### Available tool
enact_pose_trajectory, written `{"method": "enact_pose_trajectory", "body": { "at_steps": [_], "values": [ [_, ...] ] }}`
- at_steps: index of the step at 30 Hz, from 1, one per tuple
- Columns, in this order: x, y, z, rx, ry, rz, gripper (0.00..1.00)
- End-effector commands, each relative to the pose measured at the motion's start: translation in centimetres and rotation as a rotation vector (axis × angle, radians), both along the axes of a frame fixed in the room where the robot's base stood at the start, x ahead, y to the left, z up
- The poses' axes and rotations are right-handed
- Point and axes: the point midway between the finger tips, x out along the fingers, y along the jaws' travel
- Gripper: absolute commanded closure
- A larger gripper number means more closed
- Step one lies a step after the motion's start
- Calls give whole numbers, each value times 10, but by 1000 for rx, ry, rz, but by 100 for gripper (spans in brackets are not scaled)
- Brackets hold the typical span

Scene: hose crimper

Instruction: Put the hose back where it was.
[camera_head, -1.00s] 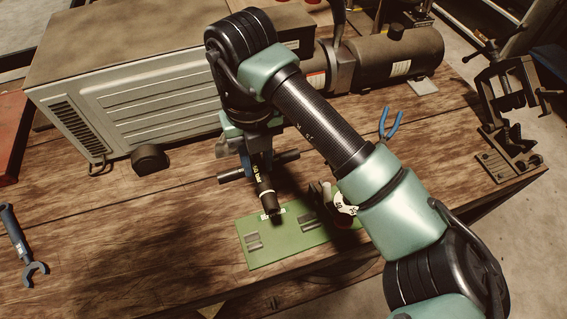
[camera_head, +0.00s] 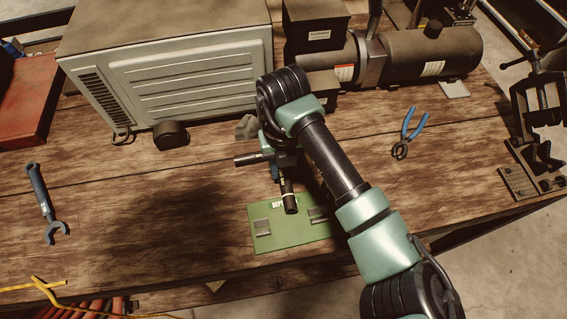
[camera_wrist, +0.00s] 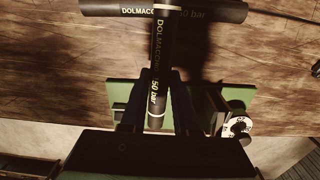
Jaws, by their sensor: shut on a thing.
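The black hose, printed with yellow lettering, forms a T in the wrist view, with a crosspiece (camera_wrist: 205,11) and a stem (camera_wrist: 160,45). My gripper (camera_wrist: 157,90) is shut on the stem. In the head view, the crosspiece end (camera_head: 247,160) sticks out left of my gripper (camera_head: 285,178), and the stem's dark end (camera_head: 290,205) points toward the front. That end appears over the back part of a green plate (camera_head: 262,240). A label on the plate is partly covered. I cannot tell whether the hose touches the plate.
Grey blocks (camera_head: 262,226) sit on the plate. A white dial (camera_wrist: 238,127) shows at its right in the wrist view. A large grey machine (camera_head: 170,80) stands behind. Blue pliers (camera_head: 408,133) lie right, a wrench (camera_head: 45,204) left. The tabletop between wrench and plate is clear.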

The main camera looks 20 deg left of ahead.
Motion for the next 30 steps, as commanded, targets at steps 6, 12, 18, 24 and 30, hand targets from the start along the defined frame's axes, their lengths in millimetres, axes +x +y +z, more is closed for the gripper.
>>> {"method": "enact_pose_trajectory", "body": {
  "at_steps": [6, 12, 18, 24, 30],
  "values": [
    [1, 0, -1, 0, -1, 0, 100],
    [1, 0, -7, -1, -2, -1, 100],
    [1, 0, -12, -1, -2, -1, 100],
    [0, 0, -11, 0, -1, -1, 47],
    [0, 0, -11, -1, -1, -1, 41]
  ]
}}
